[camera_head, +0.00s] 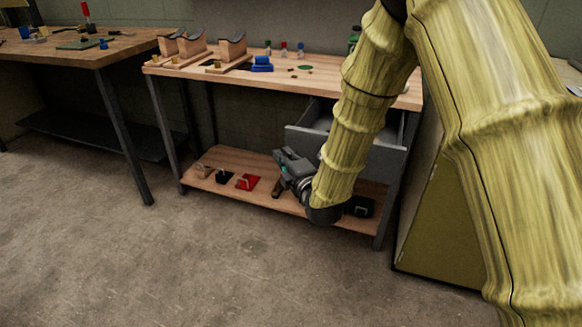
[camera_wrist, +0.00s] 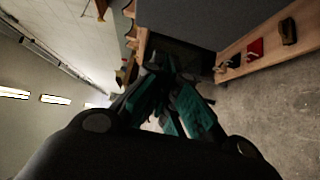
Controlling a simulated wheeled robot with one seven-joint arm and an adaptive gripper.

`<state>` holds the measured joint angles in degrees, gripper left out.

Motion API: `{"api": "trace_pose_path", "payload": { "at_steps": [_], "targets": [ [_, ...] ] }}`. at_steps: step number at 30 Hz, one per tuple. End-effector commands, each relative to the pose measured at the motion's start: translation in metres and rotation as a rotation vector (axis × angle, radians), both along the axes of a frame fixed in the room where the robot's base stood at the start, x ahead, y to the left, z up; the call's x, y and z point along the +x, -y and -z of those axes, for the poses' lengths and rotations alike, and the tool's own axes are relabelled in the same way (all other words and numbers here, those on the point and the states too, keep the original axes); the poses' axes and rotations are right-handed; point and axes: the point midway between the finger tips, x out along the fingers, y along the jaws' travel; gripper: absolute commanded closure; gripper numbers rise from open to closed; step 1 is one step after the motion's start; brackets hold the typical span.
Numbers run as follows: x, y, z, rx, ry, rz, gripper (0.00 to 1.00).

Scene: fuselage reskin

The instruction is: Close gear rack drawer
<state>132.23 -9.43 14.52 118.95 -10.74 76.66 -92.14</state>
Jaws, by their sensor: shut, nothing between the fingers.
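The grey gear rack drawer (camera_head: 302,139) is pulled out under the right part of a wooden workbench. Its front panel faces the room, and my arm hides the middle of it. In the wrist view, a large grey panel (camera_wrist: 195,18), which looks like the drawer front, fills the top. My gripper (camera_head: 281,160) is shut and empty at the left end of the drawer front, near its lower edge. In the wrist view my gripper (camera_wrist: 158,62) points toward the dark area beside the panel. I cannot tell whether it touches the drawer.
The lower shelf (camera_head: 262,165) holds a red item (camera_head: 247,181), a black item (camera_head: 224,177) and others. The benchtop (camera_head: 322,75) carries wooden stands, blue blocks and small bottles. A second bench (camera_head: 75,55) stands at left. The floor (camera_head: 150,260) in front is clear.

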Motion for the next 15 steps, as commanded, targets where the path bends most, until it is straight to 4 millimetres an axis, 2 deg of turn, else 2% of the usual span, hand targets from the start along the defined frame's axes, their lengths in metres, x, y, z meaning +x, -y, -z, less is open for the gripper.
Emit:
{"api": "trace_pose_path", "payload": {
  "at_steps": [6,15],
  "targets": [
    [0.025,0.011,0.001,0.002,0.001,0.003,1.00],
    [0.034,0.014,0.000,0.001,0.000,0.003,1.00]
  ]
}}
